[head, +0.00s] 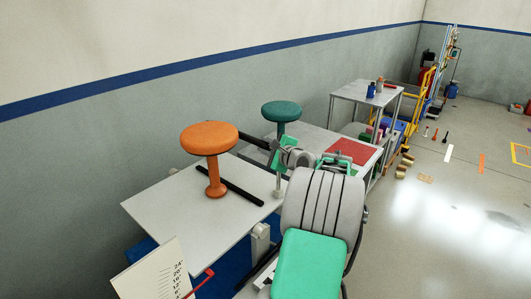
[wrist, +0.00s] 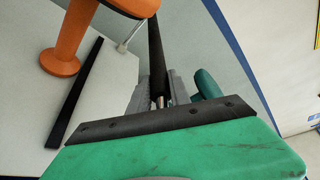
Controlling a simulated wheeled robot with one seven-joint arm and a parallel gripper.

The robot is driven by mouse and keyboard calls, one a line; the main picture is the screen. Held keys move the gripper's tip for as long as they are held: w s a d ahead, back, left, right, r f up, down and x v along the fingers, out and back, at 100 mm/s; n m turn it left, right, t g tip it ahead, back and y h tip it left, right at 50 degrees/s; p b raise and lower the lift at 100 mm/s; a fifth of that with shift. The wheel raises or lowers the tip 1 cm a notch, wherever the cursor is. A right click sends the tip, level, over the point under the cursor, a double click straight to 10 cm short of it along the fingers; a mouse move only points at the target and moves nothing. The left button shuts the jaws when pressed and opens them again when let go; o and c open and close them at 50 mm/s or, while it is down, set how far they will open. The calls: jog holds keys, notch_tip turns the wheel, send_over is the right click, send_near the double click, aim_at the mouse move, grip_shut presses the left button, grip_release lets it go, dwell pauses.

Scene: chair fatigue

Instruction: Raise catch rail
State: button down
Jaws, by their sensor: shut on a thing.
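Two dark rails show at the pale plate (head: 165,205). The near rail (head: 230,186) lies across the plate beside the orange stool (head: 210,150); it also shows in the wrist view (wrist: 76,95). The far rail (head: 252,141) runs behind the stool, at the plate's back side. My gripper (wrist: 160,98) is shut on this far rail (wrist: 156,55), which passes between the grey fingers and away from the camera. In the head view my wrist partly hides the grip. The orange stool (wrist: 66,45) stands upright on the plate. I cannot tell how high the held rail sits.
A teal stool (head: 281,115) stands close behind my wrist. A grey table with a red mat (head: 352,151) is right of my wrist; a small table (head: 365,90) stands behind. The right floor is mostly open.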

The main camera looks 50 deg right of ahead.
notch_tip(320, 180, up, 5)
jog(key=shift+d+p, duration=0.1)
jog(key=shift+p, duration=0.6)
jog(key=c, duration=1.3)
grip_release()
jog(key=shift+o, duration=0.5)
jog(key=shift+f, duration=0.1)
jog(key=shift+s, duration=0.2)
jog(key=b+v, duration=0.1)
jog(key=v, duration=0.6)
jog(key=shift+s, duration=0.15)
